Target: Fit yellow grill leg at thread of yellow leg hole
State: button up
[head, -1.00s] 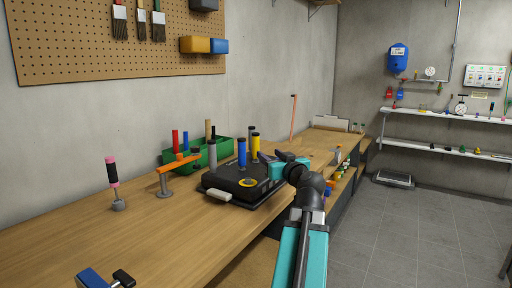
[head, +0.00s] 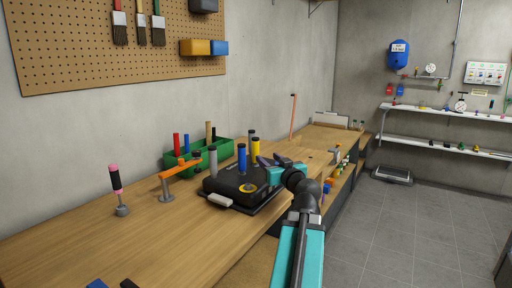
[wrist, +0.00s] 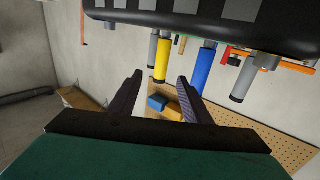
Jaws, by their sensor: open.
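The yellow grill leg (head: 255,147) stands upright with a black tip, behind the blue leg at the back of the black grill body (head: 222,188). My gripper (head: 267,160) is open, just right of the yellow leg and above the grill. In the wrist view, which looks upside down, the yellow leg (wrist: 162,60) hangs between and beyond the open fingertips (wrist: 160,76). No contact shows. The yellow leg's foot is hidden in the head view.
A blue leg (head: 241,158) and a grey leg (head: 213,160) also stand upright at the grill. Behind is a green bin (head: 221,146) with coloured rods. An orange-armed stand (head: 180,169) is left of the grill.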

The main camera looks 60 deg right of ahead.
aim_at(257, 149)
jog(key=shift+w+d+r+p, duration=0.1)
jog(key=shift+w+d+p, duration=0.4)
jog(key=shift+p, duration=4.15)
jog(key=shift+p+x, duration=0.45)
jog(key=shift+x, duration=2.45)
jog(key=shift+a, duration=0.15)
jog(key=shift+w, duration=0.1)
jog(key=shift+p+x, duration=1)
jog(key=shift+x, duration=1.6)
jog(key=shift+w+a, duration=0.1)
jog(key=shift+a, duration=0.1)
grip_shut()
jog(key=shift+r, duration=0.2)
